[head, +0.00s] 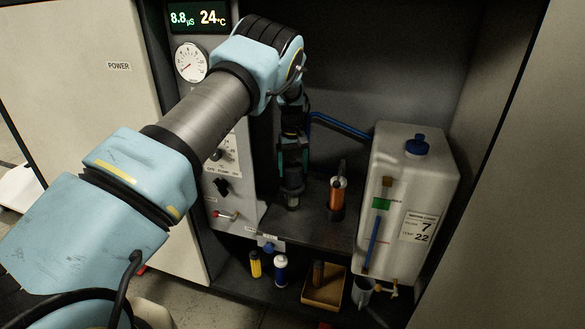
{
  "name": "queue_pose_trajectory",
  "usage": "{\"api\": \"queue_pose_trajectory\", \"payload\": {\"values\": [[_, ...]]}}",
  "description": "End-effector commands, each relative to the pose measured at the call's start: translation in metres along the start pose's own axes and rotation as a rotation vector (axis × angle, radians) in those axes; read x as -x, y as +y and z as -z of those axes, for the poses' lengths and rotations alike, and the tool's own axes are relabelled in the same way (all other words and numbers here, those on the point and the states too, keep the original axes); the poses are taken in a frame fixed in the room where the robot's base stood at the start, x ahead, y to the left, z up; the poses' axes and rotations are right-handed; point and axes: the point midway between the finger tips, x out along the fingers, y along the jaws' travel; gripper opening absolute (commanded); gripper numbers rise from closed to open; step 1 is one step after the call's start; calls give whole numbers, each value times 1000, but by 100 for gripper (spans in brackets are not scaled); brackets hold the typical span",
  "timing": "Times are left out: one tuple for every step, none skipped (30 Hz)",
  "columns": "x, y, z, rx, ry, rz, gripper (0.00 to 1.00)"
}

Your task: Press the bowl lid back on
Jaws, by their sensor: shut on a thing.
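My gripper (292,168) hangs fingers-down over the dark shelf, in front of the cabinet's back wall. It is shut on a small dark grey round piece (292,186), which looks like the bowl lid; its detail is too small to be sure. A narrower part shows just below this piece, close to the shelf. I cannot tell whether the piece is seated on a bowl or apart from it. No separate bowl can be made out clearly.
An orange-banded bottle (337,199) stands on the shelf (300,226) right of my gripper. A white tank (408,190) with a blue cap stands further right. A control panel (226,165) is at left. Yellow (255,265) and white (280,271) bottles and a tan bin (324,292) sit below.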

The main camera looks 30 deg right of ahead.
Motion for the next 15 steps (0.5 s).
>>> {"api": "queue_pose_trajectory", "payload": {"values": [[0, 0, 0, 0, 0, 0, 33], [0, 0, 0, 0, 0, 0, 33], [0, 0, 0, 0, 0, 0, 33], [0, 0, 0, 0, 0, 0, 33], [0, 0, 0, 0, 0, 0, 33], [0, 0, 0, 0, 0, 0, 33], [0, 0, 0, 0, 0, 0, 33], [0, 0, 0, 0, 0, 0, 33], [0, 0, 0, 0, 0, 0, 33], [0, 0, 0, 0, 0, 0, 33], [-1, 0, 0, 0, 0, 0, 33], [-1, 0, 0, 0, 0, 0, 33], [-2, 0, 0, 0, 0, 0, 33], [-2, 0, 0, 0, 0, 0, 33], [-3, 0, 0, 0, 0, 0, 33]]}}
